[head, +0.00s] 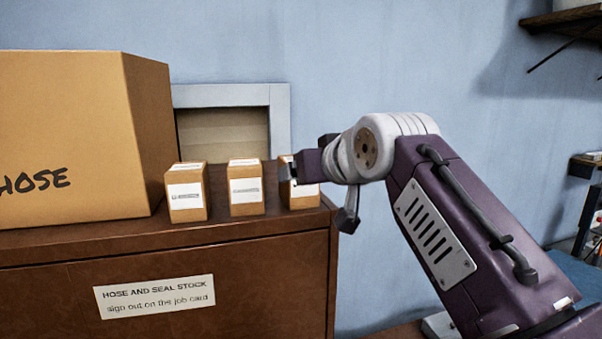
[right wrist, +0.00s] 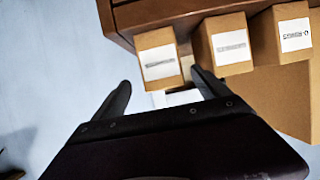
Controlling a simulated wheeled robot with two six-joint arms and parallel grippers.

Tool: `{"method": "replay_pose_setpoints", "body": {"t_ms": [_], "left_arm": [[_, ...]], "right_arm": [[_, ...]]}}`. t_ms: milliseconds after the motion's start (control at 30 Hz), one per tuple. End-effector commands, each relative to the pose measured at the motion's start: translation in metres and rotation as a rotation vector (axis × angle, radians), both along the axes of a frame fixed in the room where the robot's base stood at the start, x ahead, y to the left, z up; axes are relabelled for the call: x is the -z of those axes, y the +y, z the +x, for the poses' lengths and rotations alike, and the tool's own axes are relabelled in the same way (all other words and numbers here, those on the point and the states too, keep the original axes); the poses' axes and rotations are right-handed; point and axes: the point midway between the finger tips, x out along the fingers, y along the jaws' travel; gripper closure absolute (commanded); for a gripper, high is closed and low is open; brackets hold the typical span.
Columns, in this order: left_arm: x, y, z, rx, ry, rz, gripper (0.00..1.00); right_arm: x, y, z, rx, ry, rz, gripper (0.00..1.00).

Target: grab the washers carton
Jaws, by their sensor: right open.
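Three small cardboard cartons with white labels stand in a row on the brown cabinet (head: 290,265): a left one (head: 186,193), a middle one (head: 246,188) and a right one (head: 302,197). Their print is too small to read surely, so I cannot tell which is the washers carton. My right gripper (head: 292,171) is open at the right carton and hides part of it. In the right wrist view, that carton (right wrist: 157,58) appears between and beyond the open fingers (right wrist: 161,85); I cannot tell whether they touch it. My left gripper is not in view.
A large cardboard box marked HOSE (head: 75,140) stands left of the cartons. A grey-framed shuttered opening (head: 230,95) is in the blue wall behind. A stock sign (head: 153,297) is on the cabinet front. A shelf (head: 565,20) is at the upper right.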

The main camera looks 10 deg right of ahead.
Motion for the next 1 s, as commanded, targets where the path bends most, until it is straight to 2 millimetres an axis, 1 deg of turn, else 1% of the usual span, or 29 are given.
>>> {"method": "replay_pose_setpoints", "body": {"t_ms": [33,167,333,400,467,533,700,733,767,800,867,900,967,1000], "left_arm": [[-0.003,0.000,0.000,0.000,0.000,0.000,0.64],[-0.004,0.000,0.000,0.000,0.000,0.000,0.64],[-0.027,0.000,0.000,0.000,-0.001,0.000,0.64],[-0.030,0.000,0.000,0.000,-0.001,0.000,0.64],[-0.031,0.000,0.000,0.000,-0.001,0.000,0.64],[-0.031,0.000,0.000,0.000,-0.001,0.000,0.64],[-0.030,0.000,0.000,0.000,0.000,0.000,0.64],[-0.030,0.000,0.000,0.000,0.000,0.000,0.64],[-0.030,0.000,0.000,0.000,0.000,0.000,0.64],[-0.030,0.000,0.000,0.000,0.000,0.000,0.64],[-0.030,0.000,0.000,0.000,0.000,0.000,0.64],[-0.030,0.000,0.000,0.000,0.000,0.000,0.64],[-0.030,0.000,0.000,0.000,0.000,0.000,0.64],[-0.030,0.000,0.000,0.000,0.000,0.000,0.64]], "right_arm": [[0.001,0.000,0.004,0.000,0.003,0.000,0.15],[0.004,0.001,0.009,0.000,0.003,0.000,0.15],[0.011,0.003,0.035,0.000,0.009,-0.001,0.15],[0.016,0.004,0.046,0.000,0.006,0.000,0.15],[0.019,0.005,0.051,0.000,0.004,0.000,0.15],[0.022,0.005,0.054,0.000,0.003,0.000,0.15],[0.023,0.005,0.055,0.000,0.002,0.000,0.15],[0.023,0.005,0.055,0.000,0.002,0.000,0.20],[0.023,0.005,0.055,0.000,0.002,0.000,0.28],[0.023,0.005,0.054,0.000,0.002,0.000,0.40],[0.023,0.005,0.054,0.000,0.002,0.000,0.56],[0.023,0.005,0.054,0.000,0.002,0.000,0.67],[0.023,0.005,0.054,0.000,0.002,0.000,0.84],[0.023,0.005,0.054,0.000,0.001,0.000,0.90]]}}
